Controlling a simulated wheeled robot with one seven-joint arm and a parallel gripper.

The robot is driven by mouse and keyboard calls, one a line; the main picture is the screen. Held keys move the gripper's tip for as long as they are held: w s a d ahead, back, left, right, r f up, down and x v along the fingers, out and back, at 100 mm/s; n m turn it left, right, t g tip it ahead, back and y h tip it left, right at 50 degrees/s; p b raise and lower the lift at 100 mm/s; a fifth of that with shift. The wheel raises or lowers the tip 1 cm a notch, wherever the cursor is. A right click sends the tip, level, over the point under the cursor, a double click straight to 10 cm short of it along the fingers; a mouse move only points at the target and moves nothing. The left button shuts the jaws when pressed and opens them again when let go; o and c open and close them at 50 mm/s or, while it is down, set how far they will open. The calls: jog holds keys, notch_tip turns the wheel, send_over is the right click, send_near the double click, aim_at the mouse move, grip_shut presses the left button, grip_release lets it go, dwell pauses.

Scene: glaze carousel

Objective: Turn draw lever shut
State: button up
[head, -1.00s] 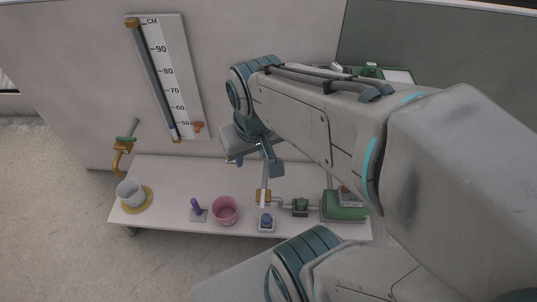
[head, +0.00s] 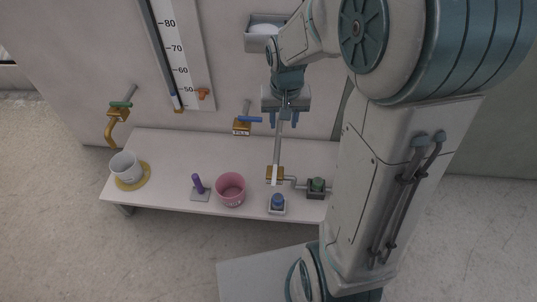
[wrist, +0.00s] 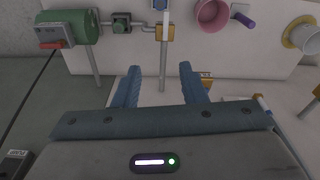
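My gripper (head: 284,118) hangs fingers-down in front of the back wall, above the bench. Its two blue fingers are apart and nothing is between them; they also show in the wrist view (wrist: 160,88). A brass valve with a white lever (head: 275,175) sits on the bench pipe, below the gripper; it also shows in the wrist view (wrist: 165,34). A brass valve with a blue lever (head: 249,120), marked FILL, is on the wall left of the gripper. I cannot read which lever is marked draw.
The bench (head: 165,155) holds a white bucket (head: 125,167), a purple upright handle (head: 198,184), a pink bucket (head: 231,189), a blue button (head: 277,202) and a green-topped fitting (head: 316,187). A gauge (head: 181,50) and an orange knob (head: 203,93) are on the wall.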

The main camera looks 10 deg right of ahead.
jog(key=m+g+b, duration=0.1)
jog(key=b, duration=0.9)
send_over(274, 175)
notch_tip(274, 175, down, 23)
notch_tip(274, 175, down, 13)
jog(key=b, duration=0.4)
jog(key=shift+w+d+f+b, duration=0.1)
jog(key=shift+f+b, duration=0.1)
jog(key=shift+b, duration=0.1)
grip_shut()
